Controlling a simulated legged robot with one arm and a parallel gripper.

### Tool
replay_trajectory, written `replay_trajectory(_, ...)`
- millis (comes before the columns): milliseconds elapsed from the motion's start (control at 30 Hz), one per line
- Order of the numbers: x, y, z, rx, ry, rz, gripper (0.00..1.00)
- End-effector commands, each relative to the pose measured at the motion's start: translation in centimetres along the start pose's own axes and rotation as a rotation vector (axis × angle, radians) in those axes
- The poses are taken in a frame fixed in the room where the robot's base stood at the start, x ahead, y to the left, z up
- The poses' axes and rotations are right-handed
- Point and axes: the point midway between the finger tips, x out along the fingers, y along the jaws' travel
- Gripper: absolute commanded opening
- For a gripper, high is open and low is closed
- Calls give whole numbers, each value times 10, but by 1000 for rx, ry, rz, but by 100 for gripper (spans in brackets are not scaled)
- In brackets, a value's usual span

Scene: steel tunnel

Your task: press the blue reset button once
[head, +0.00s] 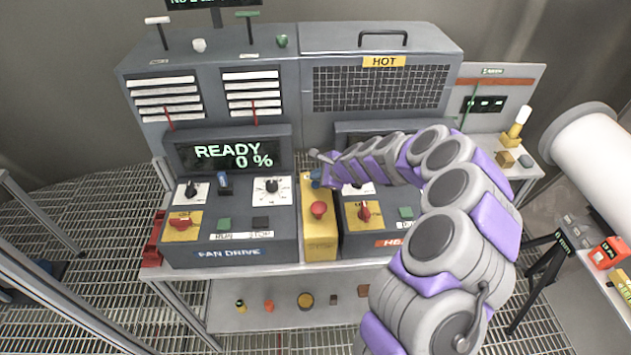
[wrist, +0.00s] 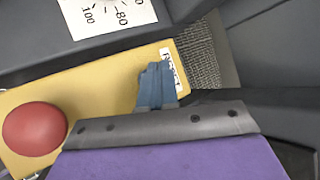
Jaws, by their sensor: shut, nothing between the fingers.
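The yellow box (head: 319,240) stands between the two grey consoles and carries a red mushroom button (head: 318,209). In the wrist view the yellow box (wrist: 95,95) runs diagonally, with the red button (wrist: 35,128) at left and a white label reading RESET (wrist: 172,70) at its far end. My gripper (wrist: 157,68) is shut and empty, its blue-grey fingers over the box beside that label. The blue reset button is not clearly distinguishable; the fingers seem to cover it. In the head view a small blue patch (head: 316,178) shows at my gripper's end; fingertip or button, I cannot tell.
The fan drive console (head: 228,220) with knobs and switches stands left of the box, its display reading READY 0 %. The right console (head: 375,220) has a red rotary switch and lies partly behind my arm. A mesh cabinet marked HOT (head: 380,88) stands behind.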

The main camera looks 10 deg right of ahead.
Motion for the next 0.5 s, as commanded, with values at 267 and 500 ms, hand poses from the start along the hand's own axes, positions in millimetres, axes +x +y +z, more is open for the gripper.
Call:
replay_trajectory(267,0,0,0,0,0,0,0)
replay_trajectory(500,-8,-6,6,0,0,0,0)
